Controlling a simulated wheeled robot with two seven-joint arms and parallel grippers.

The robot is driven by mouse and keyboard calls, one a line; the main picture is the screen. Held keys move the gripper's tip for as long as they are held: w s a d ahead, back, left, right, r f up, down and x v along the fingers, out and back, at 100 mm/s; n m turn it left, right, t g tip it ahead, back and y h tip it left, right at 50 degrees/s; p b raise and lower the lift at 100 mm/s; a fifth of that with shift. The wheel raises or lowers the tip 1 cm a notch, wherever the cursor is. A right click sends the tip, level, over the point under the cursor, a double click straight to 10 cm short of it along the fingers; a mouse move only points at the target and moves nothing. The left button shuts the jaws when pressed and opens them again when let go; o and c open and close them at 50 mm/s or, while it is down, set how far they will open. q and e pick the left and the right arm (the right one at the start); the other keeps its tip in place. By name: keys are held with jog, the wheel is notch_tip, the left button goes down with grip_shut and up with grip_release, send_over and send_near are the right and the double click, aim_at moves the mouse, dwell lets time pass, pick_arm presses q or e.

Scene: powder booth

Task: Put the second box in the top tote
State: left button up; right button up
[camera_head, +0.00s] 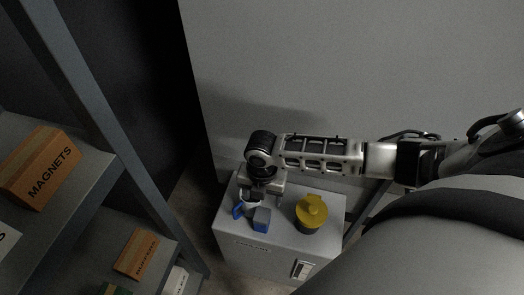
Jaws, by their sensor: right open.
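My right gripper (260,196) hangs open over the top of a grey cabinet (277,203), with its arm coming in from the right. A small blue block (261,219) lies on the cabinet just in front of it, and a blue ring-like piece (238,211) lies to its left. I cannot tell whether the fingers touch either one. A brown box marked MAGNETS (40,168) sits on the upper shelf at left. Another brown box (137,254) with a hard-to-read label sits on the lower shelf. I cannot make out a tote. My left gripper is not in view.
A yellow-lidded dark container (311,211) stands on the cabinet, right of the blue block. The grey rack post (88,85) runs diagonally at left. A white labelled item (175,282) and a green item (115,289) show at the bottom. A plain grey wall (350,60) stands behind.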

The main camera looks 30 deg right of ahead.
send_over(262, 214)
jog(key=f, duration=0.6)
jog(key=shift+s+a+f, duration=0.1)
jog(key=shift+s+a, duration=0.05)
jog(key=shift+s, duration=0.05)
notch_tip(262, 214, down, 3)
jog(key=b, duration=0.2)
jog(key=shift+b, duration=0.3)
jog(key=shift+f+b, duration=0.2)
jog(key=shift+b, duration=0.1)
notch_tip(262, 214, down, 5)
jog(key=b, duration=0.5)
jog(key=shift+w+r, duration=0.15)
jog(key=shift+b, duration=0.3)
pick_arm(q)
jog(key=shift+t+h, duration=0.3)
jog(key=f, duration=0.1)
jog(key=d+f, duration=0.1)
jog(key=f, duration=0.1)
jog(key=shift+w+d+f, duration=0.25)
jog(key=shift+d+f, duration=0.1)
pick_arm(e)
jog(key=c, duration=1.2)
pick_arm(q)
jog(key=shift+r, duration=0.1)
